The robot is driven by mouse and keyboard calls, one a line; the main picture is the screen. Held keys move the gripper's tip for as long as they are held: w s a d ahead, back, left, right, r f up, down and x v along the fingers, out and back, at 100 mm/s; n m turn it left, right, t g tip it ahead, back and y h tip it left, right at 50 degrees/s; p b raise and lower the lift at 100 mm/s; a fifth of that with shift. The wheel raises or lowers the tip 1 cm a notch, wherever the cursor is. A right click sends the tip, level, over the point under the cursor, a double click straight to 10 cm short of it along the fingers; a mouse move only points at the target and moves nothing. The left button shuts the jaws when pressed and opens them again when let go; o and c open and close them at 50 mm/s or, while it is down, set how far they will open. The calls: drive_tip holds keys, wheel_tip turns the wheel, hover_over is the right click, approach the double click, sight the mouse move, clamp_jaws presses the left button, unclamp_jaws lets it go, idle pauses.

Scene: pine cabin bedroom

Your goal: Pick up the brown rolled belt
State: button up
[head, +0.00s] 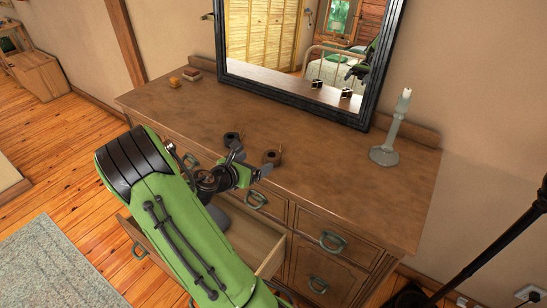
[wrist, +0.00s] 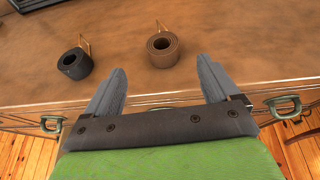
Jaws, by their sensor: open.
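The brown rolled belt (wrist: 163,50) stands on the dresser top near its front edge, in the upper middle of the wrist view. In the head view the brown belt (head: 272,157) sits just beyond my gripper. A black rolled belt (wrist: 75,63) stands to its left, also seen in the head view (head: 231,138). My gripper (wrist: 162,82) is open and empty at the dresser's front edge. Its two grey fingers point toward the dresser top. The brown belt lies ahead of the gap between them, nearer the right finger, and apart from both.
The wooden dresser top (head: 330,155) is mostly bare. A candlestick (head: 385,142) stands at the right. A black-framed mirror (head: 300,98) leans at the back. Small boxes (head: 192,74) lie at the far left. An open drawer (head: 262,243) juts out below my arm.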

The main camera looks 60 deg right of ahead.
sight(270, 156)
drive_tip(key=x, duration=0.4)
drive_tip(key=b+x, duration=0.1)
drive_tip(key=x, duration=0.4)
drive_tip(key=shift+s+d+f, duration=0.15)
drive_tip(key=shift+s+f, duration=0.05)
drive_tip(key=shift+s, duration=0.05)
drive_tip(key=shift+r, duration=0.1)
drive_tip(key=shift+c, duration=1)
drive_tip(key=c, duration=1)
wheel_tip(270, 156, up, 18)
drive_tip(key=p, duration=0.5)
drive_tip(key=shift+c, duration=0.3)
